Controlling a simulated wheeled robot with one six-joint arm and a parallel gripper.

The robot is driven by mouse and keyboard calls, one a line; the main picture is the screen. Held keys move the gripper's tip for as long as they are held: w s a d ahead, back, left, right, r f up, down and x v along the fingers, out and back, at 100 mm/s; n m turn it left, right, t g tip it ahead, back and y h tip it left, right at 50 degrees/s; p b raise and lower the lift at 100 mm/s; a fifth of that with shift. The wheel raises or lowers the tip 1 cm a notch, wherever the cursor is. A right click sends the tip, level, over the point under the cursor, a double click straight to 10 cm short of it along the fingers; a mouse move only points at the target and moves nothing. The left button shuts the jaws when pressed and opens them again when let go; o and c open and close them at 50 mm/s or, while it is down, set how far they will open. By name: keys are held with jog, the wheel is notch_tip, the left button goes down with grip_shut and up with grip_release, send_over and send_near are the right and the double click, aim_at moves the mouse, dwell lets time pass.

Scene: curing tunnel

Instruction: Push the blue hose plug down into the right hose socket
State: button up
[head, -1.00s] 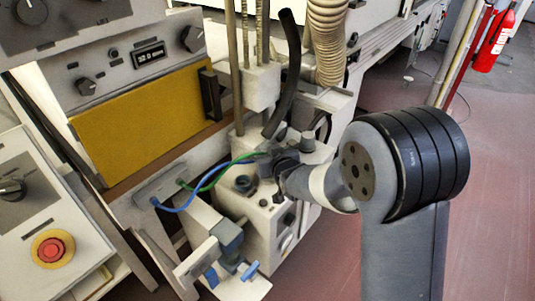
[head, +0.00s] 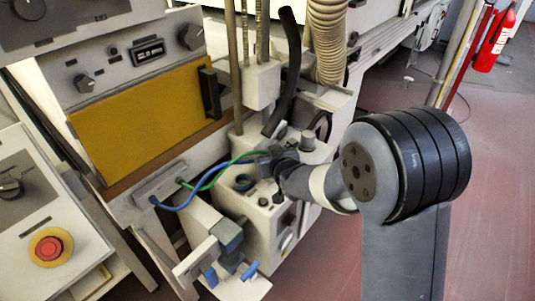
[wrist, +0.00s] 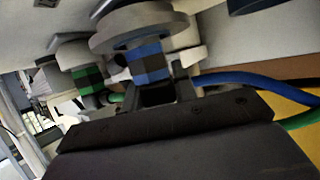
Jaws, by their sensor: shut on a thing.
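The blue hose plug (wrist: 148,65) shows in the wrist view with a checkered blue band. My gripper (wrist: 158,94) is shut on it. The band's far end is close to a pale round collar (wrist: 125,32); I cannot tell how far the plug sits in it. The blue hose (wrist: 245,80) runs off to the right there. A green-banded plug (wrist: 86,78) is beside it at another pale collar. In the head view my gripper (head: 273,158) is over the pale box, and my wrist hides the plug and most of the socket.
The pale box (head: 248,222) carries knobs and a dark ring. The blue hose (head: 195,192) and green hose (head: 215,172) reach it from a panel at left. A thick black hose (head: 288,80) rises close behind my gripper. Blue-handled fittings (head: 249,271) are in front.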

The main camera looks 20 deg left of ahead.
jog(key=o, duration=1.1)
jog(key=shift+f, duration=0.1)
jog(key=v, duration=1)
jog(key=shift+s+d, duration=0.25)
jog(key=shift+a, duration=0.1)
jog(key=x, duration=1)
jog(key=shift+w+a, duration=0.2)
jog(key=shift+w, duration=0.1)
jog(key=shift+s+d, duration=0.1)
jog(key=shift+s, duration=0.05)
